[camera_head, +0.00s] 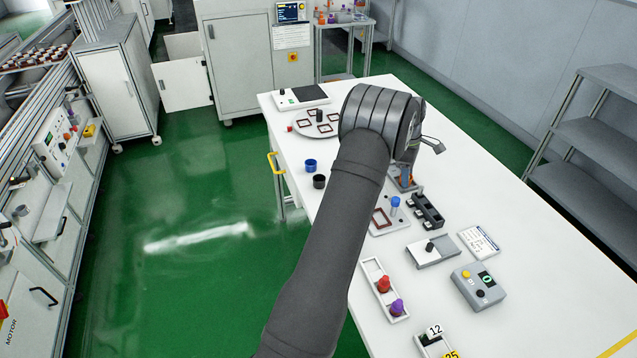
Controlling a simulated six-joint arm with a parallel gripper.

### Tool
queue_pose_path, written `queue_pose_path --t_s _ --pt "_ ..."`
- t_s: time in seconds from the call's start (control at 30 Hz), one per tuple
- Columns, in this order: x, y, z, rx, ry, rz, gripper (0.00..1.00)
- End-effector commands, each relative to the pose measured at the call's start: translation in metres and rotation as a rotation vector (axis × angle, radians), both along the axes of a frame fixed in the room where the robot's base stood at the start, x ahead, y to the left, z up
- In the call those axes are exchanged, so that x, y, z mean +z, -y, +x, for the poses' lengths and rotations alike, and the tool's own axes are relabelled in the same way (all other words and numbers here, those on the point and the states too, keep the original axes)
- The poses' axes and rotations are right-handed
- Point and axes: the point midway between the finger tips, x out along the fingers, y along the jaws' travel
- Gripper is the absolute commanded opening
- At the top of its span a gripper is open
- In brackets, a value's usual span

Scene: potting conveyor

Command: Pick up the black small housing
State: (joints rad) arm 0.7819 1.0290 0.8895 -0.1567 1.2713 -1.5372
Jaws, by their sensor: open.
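A small round black cup (319,181), which looks like the black small housing, stands on the white table (560,262) near its left edge. A similar blue cup (310,165) stands just behind it. My gripper (405,182) points down over the table, to the right of both cups and apart from them. My wrist hides most of it, so its fingertips are hard to make out. It is open, and I see nothing held in it.
A round plate (302,131) with square frames lies behind the cups. A black slotted block (428,211), a blue-topped peg (395,205), a tray with red and purple knobs (367,270) and a grey button box (478,287) stand right of my forearm. The table's right side is clear.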

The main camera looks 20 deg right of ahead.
Motion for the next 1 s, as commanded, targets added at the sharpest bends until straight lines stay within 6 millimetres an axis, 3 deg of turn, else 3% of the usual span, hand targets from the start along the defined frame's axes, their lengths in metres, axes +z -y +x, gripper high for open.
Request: queue_pose_path --t_s 0.37,0.47,0.77,0.87,1.0 --pt "-0.002 -0.001 -0.001 -0.001 -0.004 0.003 0.44" --pt "-0.003 -0.001 -0.001 0.0 -0.003 0.003 0.6" --pt "-0.001 -0.001 0.001 0.002 0.001 0.0 0.6" --pt "0.007 -0.01 0.008 0.019 0.008 0.002 0.6" --pt "0.039 -0.048 0.032 0.078 0.03 0.013 0.6"
